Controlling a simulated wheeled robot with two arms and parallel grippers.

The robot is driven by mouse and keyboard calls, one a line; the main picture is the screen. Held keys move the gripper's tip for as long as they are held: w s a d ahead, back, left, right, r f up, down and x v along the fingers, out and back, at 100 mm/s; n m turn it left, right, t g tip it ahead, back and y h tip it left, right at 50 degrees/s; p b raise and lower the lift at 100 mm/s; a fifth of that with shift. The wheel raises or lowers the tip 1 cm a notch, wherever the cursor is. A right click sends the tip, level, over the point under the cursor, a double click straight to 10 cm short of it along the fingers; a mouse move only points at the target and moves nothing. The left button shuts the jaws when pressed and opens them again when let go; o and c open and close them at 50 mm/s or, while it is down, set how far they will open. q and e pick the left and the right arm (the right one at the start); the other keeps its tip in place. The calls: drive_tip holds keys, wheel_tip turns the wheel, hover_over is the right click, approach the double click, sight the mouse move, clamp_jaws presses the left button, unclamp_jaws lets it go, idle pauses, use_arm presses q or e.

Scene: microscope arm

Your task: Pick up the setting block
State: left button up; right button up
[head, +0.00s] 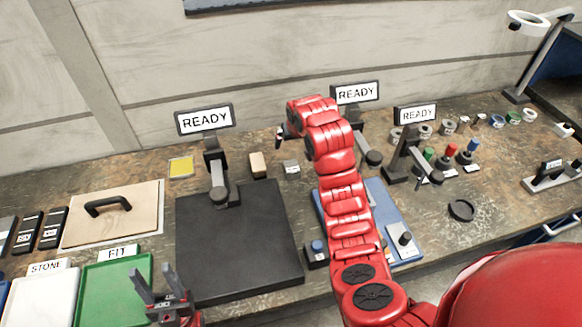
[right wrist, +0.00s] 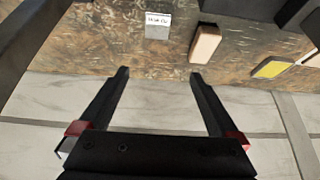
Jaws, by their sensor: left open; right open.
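A small grey block with a white label (head: 291,167) lies at the back of the bench. It also shows in the right wrist view (right wrist: 158,28), where its label is too small to read surely. A tan block (head: 258,165) lies just left of it in the head view, and right of it in the right wrist view (right wrist: 205,43). I cannot tell for certain which is the setting block. My right gripper (right wrist: 160,75) is open and empty, apart from both blocks; in the head view it is mostly hidden by its arm. My left gripper (head: 154,276) is open and empty at the front.
A black plate with a stand (head: 240,245) fills the middle. READY signs (head: 205,120) stand behind. A yellow pad (head: 181,167) lies left of the tan block. A blue fixture (head: 385,205) is partly behind my right arm. A green tray (head: 115,290) is at front left.

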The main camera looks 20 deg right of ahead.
drive_tip(key=s+g, duration=0.1)
drive_tip(key=s, duration=0.1)
hover_over(292, 166)
drive_tip(key=s, duration=0.2)
drive_tip(key=f, duration=0.9)
drive_tip(key=shift+w+a+f, duration=0.15)
drive_tip(key=shift+a+f, duration=0.15)
drive_tip(key=shift+f, duration=0.05)
drive_tip(key=shift+w+f, duration=0.2)
drive_tip(key=shift+f, duration=0.25)
drive_tip(key=shift+d+f+p, duration=0.15)
drive_tip(key=shift+f+p, duration=0.5)
drive_tip(key=shift+p, duration=0.2)
drive_tip(key=shift+p+x, duration=0.45)
drive_tip(key=shift+x, duration=0.4)
drive_tip(key=shift+w+d+f, duration=0.1)
drive_tip(key=shift+f, duration=0.15)
drive_tip(key=shift+x, duration=0.85)
